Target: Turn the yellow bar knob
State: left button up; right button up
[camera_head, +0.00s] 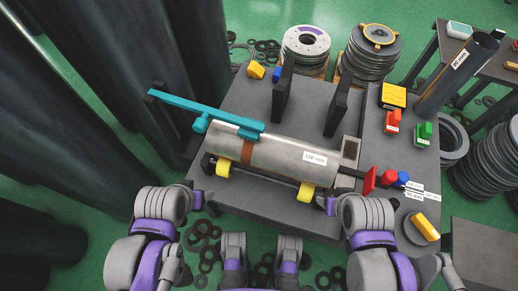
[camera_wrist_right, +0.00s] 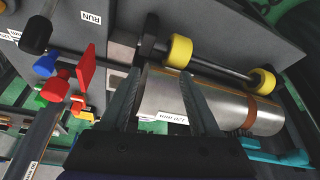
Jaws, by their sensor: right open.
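The yellow bar knob (camera_head: 426,228) sits on a grey round base at the table's lower right corner in the head view. It lies slantwise across the base, and nothing touches it. I cannot make it out in the right wrist view. My right gripper (camera_wrist_right: 159,74) is open and empty, its two dark fingers in front of the end of the metal cylinder (camera_wrist_right: 230,108). In the head view the right gripper (camera_head: 326,204) is small beside the table's front edge, left of the knob. My left gripper (camera_head: 203,198) is at the table's front left, its jaws unclear.
The cylinder (camera_head: 285,155) lies on yellow rollers (camera_head: 306,193), with a teal bar (camera_head: 205,111) across its left end. Dark uprights (camera_head: 337,107) rise behind the cylinder.

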aim_at(419, 228)
jog(key=z, duration=1.25)
